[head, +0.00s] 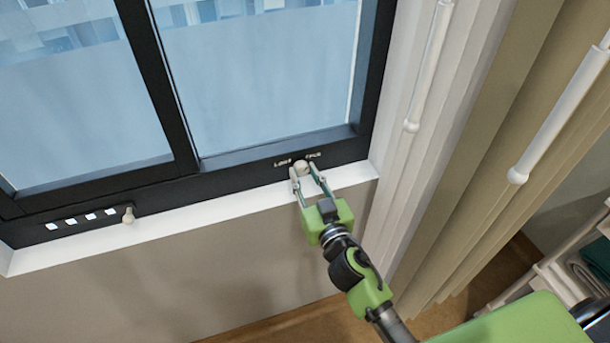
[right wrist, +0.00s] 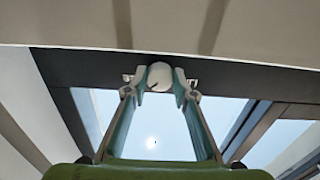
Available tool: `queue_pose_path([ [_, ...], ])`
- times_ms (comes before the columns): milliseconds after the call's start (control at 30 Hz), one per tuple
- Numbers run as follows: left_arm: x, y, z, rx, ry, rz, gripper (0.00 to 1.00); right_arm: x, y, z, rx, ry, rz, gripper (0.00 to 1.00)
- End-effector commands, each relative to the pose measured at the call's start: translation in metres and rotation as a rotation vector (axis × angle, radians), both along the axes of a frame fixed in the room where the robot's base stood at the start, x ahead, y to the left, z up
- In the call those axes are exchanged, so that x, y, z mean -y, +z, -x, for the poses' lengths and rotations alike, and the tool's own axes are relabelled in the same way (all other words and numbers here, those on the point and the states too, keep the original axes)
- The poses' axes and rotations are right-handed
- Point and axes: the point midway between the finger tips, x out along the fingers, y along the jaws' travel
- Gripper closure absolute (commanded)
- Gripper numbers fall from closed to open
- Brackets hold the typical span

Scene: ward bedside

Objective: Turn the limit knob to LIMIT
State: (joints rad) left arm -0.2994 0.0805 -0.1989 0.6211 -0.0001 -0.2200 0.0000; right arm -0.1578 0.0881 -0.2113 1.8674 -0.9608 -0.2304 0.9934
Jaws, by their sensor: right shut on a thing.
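The limit knob (head: 301,168) is a small pale round knob on the dark lower window frame, with small white lettering on both sides of it. The lettering is too small to read surely. In the right wrist view the knob (right wrist: 160,76) is a light disc with a short dark mark near its lower part. My right gripper (head: 308,172) reaches up to it, with one finger on each side, shut on the knob. The fingertips (right wrist: 160,84) partly cover its edges in the right wrist view. My left gripper is not in view.
A second small knob (head: 128,215) sits on the frame at left, beside several white squares. The white sill (head: 220,205) runs below the frame. Blinds (head: 420,80) and a tan curtain (head: 490,130) hang to the right. A shelf (head: 570,270) stands at lower right.

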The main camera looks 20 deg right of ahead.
Motion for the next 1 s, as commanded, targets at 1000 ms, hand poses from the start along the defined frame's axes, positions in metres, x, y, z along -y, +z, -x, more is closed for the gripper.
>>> queue_pose_path([
  [1000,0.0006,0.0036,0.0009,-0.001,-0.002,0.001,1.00,0.0013,0.0008,0.0001,0.026,0.000,0.767,0.96],
])
